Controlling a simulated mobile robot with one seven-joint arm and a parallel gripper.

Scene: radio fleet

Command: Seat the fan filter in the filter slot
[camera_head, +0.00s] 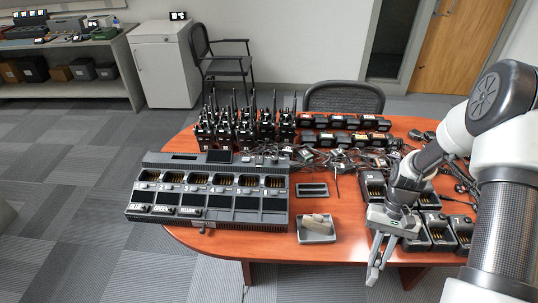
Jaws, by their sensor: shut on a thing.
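My gripper (380,262) is at the front right of the table, fingers pointing down near its front edge. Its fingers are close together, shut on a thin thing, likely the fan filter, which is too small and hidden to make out. The large dark multi-bay charger (212,190) lies on the left of the table, well left of my gripper. I cannot tell where the filter slot is in this view. A small black holder with two slots (312,190) lies right of the charger.
A grey tray (318,239) with a beige thing in it sits left of my gripper. Single chargers (438,230) stand close on the right. Several radios (240,125), tangled cables and batteries fill the back. Bare wood (345,215) shows between tray and gripper.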

